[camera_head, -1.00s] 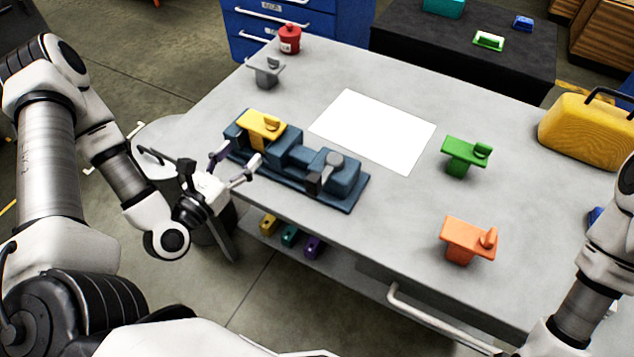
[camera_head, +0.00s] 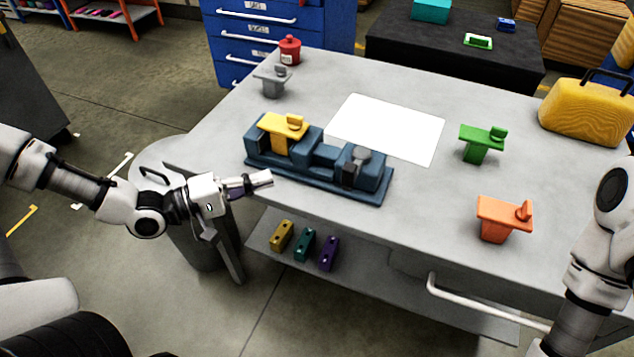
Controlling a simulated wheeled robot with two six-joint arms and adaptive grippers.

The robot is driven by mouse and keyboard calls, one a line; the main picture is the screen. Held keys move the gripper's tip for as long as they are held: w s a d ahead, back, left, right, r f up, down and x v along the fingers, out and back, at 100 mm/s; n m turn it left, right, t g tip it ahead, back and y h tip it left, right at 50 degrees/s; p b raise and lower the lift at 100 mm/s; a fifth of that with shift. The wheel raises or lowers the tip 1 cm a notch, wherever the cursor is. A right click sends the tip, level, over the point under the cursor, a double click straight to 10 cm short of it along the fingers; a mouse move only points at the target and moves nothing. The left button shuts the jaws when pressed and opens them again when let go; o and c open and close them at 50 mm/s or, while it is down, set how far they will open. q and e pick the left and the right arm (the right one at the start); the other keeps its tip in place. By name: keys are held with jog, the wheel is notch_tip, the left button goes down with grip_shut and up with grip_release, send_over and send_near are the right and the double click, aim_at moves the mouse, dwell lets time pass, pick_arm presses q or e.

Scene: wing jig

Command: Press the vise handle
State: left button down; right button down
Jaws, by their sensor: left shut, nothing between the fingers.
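The blue vise (camera_head: 322,157) sits on the grey workbench near its left front edge. A yellow T-shaped part (camera_head: 283,127) stands in the left part of the vise. A dark and grey piece that looks like the vise handle (camera_head: 353,168) is at the vise's right end. My left gripper (camera_head: 262,179) is shut and empty, just off the front left edge of the bench, left of and in front of the vise, apart from it. My right arm shows at the right edge; its gripper is out of the picture.
Grey (camera_head: 272,81), green (camera_head: 482,142) and orange (camera_head: 505,217) T-shaped parts stand on the workbench (camera_head: 425,205). A white sheet (camera_head: 387,129) lies behind the vise. A red can (camera_head: 290,50) and yellow case (camera_head: 588,111) stand farther back. Small blocks (camera_head: 304,244) lie on the lower shelf.

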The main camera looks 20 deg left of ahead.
pick_arm(q)
jog(key=s+d+b+x, duration=0.2)
jog(key=b+x, duration=0.1)
jog(key=x, duration=0.9)
jog(key=shift+w+d, duration=0.1)
jog(key=shift+d, duration=0.1)
dwell(0.5)
